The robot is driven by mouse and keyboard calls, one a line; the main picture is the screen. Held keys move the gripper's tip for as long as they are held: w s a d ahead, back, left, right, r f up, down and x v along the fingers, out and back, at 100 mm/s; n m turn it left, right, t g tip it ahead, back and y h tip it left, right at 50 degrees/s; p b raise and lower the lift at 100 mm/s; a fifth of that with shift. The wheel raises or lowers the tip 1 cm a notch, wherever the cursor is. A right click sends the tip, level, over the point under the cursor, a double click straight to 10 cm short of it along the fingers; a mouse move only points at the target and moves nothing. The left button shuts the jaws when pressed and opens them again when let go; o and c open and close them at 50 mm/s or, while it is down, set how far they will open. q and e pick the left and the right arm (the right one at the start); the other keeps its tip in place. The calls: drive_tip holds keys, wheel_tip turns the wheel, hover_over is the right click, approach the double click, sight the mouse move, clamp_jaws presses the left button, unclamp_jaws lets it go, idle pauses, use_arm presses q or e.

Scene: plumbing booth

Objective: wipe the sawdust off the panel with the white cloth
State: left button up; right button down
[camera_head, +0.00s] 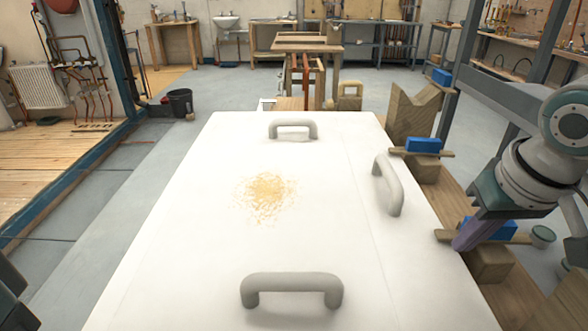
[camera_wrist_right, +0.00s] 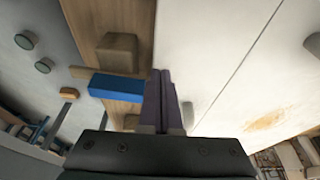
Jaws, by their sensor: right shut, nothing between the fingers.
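The white panel (camera_head: 170,230) lies flat in front of me. A loose patch of tan sawdust (camera_head: 266,196) sits near its middle; it also shows in the right wrist view (camera_wrist_right: 267,121) at the lower right. Grey handles stand at the panel's far edge (camera_head: 293,130), right side (camera_head: 389,185) and near edge (camera_head: 292,286). I do not see a white cloth in either view. My right gripper (camera_head: 462,240), with purple fingers, is beside the panel's right edge, away from the sawdust. Its fingers (camera_wrist_right: 161,74) are shut and empty. My left gripper is not in view.
Along the panel's right side are a wooden beam (camera_head: 447,200), blue blocks (camera_head: 423,145) and a notched wooden block (camera_head: 412,112). A blue block also shows in the wrist view (camera_wrist_right: 117,88). A black bucket (camera_head: 181,103) stands at far left. The floor left of the panel is clear.

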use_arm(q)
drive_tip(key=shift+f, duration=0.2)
use_arm(e)
drive_tip(key=shift+f, duration=0.35)
use_arm(q)
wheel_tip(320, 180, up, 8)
drive_tip(key=p, duration=0.7)
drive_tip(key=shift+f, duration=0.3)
use_arm(e)
wheel_tip(320, 180, up, 6)
